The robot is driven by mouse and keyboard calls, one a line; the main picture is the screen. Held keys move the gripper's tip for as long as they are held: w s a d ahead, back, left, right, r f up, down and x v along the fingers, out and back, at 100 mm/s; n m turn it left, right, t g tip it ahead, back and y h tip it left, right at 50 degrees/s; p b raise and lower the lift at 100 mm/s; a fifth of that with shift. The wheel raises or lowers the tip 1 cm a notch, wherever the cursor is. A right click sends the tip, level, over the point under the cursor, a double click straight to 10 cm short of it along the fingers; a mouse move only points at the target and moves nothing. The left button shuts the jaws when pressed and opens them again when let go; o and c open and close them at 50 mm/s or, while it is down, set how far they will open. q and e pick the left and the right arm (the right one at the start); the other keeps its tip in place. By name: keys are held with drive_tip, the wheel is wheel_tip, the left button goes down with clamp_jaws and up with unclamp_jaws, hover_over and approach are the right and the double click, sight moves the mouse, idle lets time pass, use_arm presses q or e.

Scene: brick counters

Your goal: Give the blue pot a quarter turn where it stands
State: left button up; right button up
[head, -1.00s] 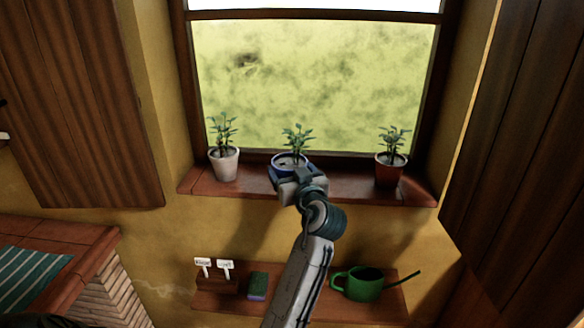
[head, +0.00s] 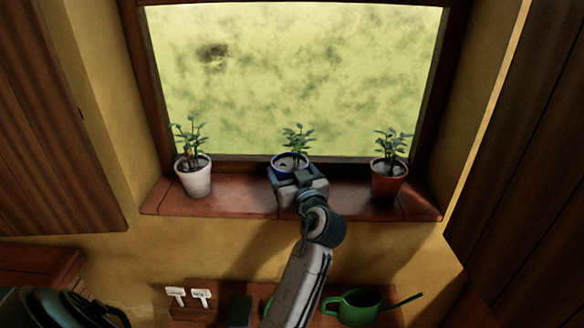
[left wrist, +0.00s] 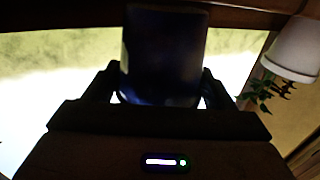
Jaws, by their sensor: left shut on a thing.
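The blue pot (head: 290,159) holds a leafy green plant (head: 298,139) and stands in the middle of the windowsill. My left gripper (head: 291,179) is at its near side, shut on it, and hides most of the pot's body in the head view. In the left wrist view the dark blue pot (left wrist: 163,55) fills the gap between the two fingers of my left gripper (left wrist: 160,88). The pot looks upright. My right gripper does not show in either view.
On the brick-red sill (head: 240,196), a white potted plant (head: 194,180) stands left and a terracotta one (head: 389,182) right, both clear of my gripper. The window lies behind.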

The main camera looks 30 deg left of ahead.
use_arm(q)
drive_tip(key=shift+r+m+t+p, duration=0.2)
drive_tip(key=shift+m+t+p, duration=0.1)
drive_tip(key=shift+t+p, duration=0.2)
drive_tip(key=shift+h+p, duration=0.45)
drive_tip(key=shift+h, duration=0.05)
drive_tip(key=shift+m+t+h+p, duration=0.3)
drive_tip(key=shift+m+t+p, duration=0.15)
drive_tip(key=shift+m+t, duration=0.05)
drive_tip(key=shift+s+f+b, duration=0.1)
drive_tip(key=shift+f+b, duration=0.35)
drive_tip(key=shift+b, duration=0.2)
drive_tip(key=shift+f, duration=0.1)
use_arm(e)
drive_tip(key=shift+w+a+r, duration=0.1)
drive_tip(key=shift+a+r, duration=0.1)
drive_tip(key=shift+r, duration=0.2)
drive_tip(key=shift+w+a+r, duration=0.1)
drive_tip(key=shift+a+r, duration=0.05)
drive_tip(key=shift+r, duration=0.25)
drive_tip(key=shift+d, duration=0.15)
use_arm(q)
drive_tip(key=o, duration=1.5)
